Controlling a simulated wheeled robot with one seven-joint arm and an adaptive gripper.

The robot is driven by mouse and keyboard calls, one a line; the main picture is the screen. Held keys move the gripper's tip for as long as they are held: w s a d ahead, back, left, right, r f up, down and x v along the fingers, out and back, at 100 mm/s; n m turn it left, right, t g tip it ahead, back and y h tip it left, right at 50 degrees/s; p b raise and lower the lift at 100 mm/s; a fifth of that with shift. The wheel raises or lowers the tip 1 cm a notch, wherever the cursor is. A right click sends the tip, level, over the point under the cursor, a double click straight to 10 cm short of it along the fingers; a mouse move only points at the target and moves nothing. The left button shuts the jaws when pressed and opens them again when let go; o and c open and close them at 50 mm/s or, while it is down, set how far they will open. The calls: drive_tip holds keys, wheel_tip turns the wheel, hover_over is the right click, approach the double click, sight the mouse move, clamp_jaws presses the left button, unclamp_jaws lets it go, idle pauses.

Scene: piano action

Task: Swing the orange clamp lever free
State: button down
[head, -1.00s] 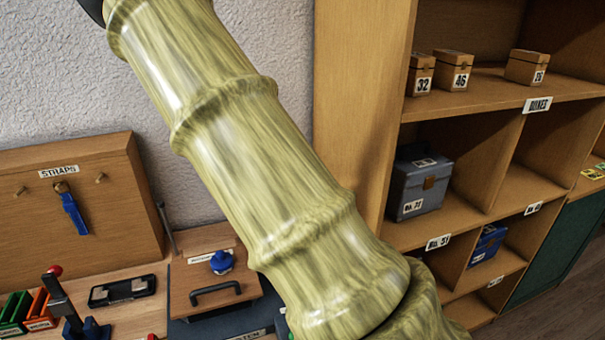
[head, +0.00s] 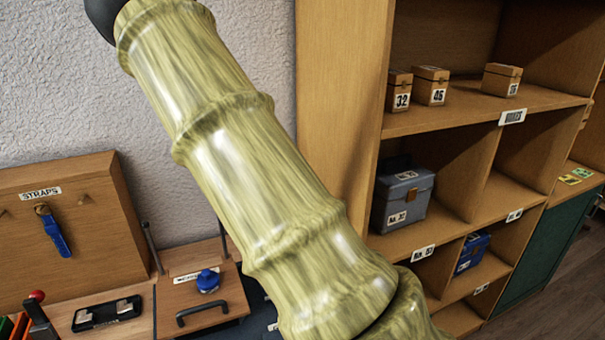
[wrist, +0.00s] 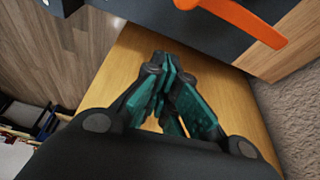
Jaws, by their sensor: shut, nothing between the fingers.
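The orange clamp lever (wrist: 240,18) shows at the top of the wrist view, on a dark grey body (wrist: 165,22). It slants down to the right, and its upper part is cut off by the frame edge. My gripper (wrist: 162,62) is shut and empty, with its dark teal fingers together over a yellow wooden surface. Its fingertips are below and left of the lever in the picture, apart from it. The lever and my gripper are not visible in the head view, where my own arm covers the middle.
In the head view, a wooden shelf unit (head: 342,100) holds numbered boxes and a grey-blue case (head: 402,197). At left is a straps board (head: 75,260) with a blue strap (head: 55,232). A lidded wooden box (head: 226,292) with a black handle stands on the bench.

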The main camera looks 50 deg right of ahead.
drive_tip(key=b+v, duration=0.2)
drive_tip(key=v, duration=0.8)
drive_tip(key=shift+b, duration=0.3)
drive_tip(key=shift+s, duration=0.1)
